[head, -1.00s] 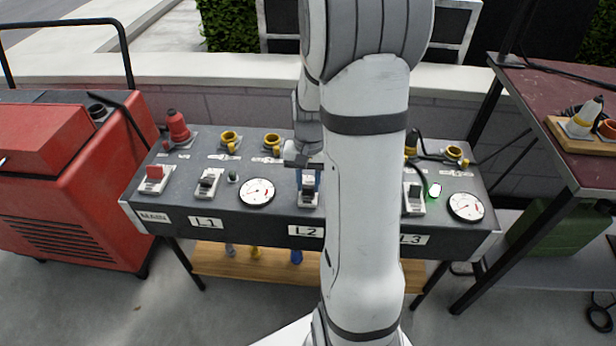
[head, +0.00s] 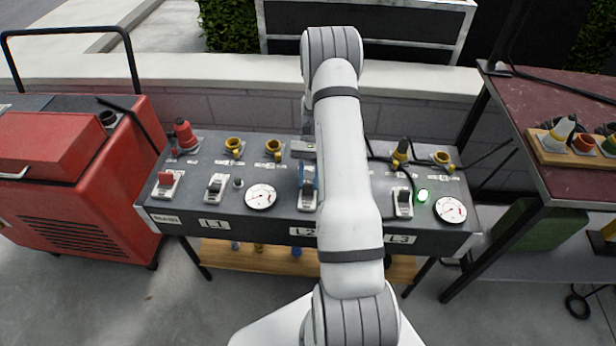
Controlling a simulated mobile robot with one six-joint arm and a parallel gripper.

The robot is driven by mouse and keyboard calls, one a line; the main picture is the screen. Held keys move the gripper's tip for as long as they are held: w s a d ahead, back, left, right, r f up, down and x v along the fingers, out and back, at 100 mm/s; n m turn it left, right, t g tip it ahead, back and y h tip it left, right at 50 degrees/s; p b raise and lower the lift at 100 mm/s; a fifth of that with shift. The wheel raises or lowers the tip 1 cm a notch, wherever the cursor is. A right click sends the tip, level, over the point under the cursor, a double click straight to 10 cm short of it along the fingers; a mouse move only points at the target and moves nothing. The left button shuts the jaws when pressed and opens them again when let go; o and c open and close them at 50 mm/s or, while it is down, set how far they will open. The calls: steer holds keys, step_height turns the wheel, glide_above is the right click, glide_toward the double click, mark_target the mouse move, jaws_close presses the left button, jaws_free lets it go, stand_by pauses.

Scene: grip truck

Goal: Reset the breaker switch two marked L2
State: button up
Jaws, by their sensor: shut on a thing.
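The dark breaker panel (head: 190,208) has labels MAIN, L1, L2 and L3 along its front. The L2 breaker switch (head: 307,203) is the middle one, with a pale base and a dark lever, above the L2 label (head: 302,232), which my arm partly covers. My gripper (head: 308,180) is at this switch, with blue fingers beside the lever, shut on it. My arm hides part of the gripper and the panel to its right. The lever's exact position is hard to tell.
The red MAIN switch (head: 166,181), L1 switch (head: 215,186) and L3 switch (head: 402,204) stand on the same panel. A red machine (head: 80,190) stands left and a dark red table (head: 560,105) right. Black cables cross behind L3.

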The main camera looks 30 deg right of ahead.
steer(key=shift+w+d+f+g+y, duration=0.1)
steer(key=shift+w+g+y, duration=0.1)
steer(key=shift+g+y, duration=0.15)
stand_by(0.3)
steer(key=o, duration=1)
steer(key=v, duration=0.6)
steer(key=shift+w+d, duration=0.2)
steer(key=shift+w, duration=0.15)
steer(key=shift+w+d+r, duration=0.2)
steer(key=shift+w+r, duration=0.1)
steer(key=shift+r, duration=0.15)
